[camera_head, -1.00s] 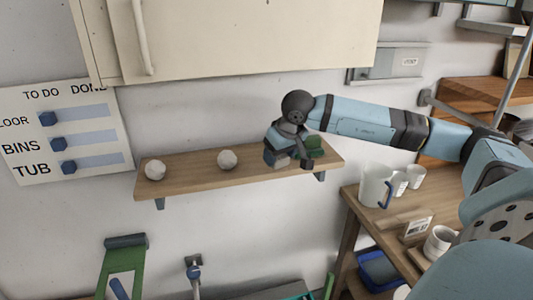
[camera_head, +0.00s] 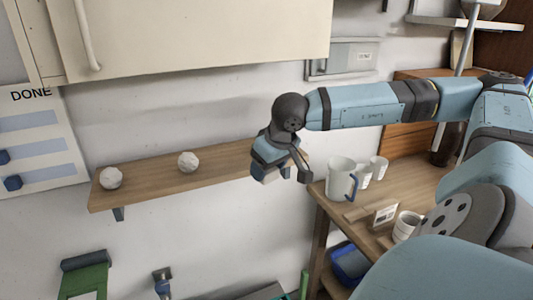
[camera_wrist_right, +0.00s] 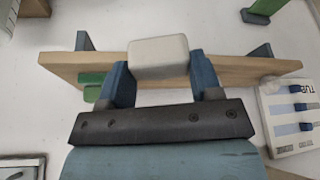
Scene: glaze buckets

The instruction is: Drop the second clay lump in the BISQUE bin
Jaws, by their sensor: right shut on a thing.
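My right gripper (camera_head: 283,172) is shut on a pale, block-shaped lump. In the wrist view the lump (camera_wrist_right: 158,57) sits between the two blue fingers (camera_wrist_right: 160,75). In the head view the gripper hangs at the right end of the wooden wall shelf (camera_head: 150,187), and the lump is mostly hidden there. Two round whitish lumps, one at the left end (camera_head: 111,178) and one nearer the middle (camera_head: 188,162), rest on the shelf. No bin with a readable BISQUE label shows. My left gripper is not in view.
A cream cabinet (camera_head: 200,40) hangs above the shelf. A wooden table (camera_head: 345,212) with a pitcher (camera_head: 341,178) and cups stands right of the gripper. A blue bin (camera_head: 350,262) sits below it. A green thing (camera_wrist_right: 92,78) is at the shelf in the wrist view.

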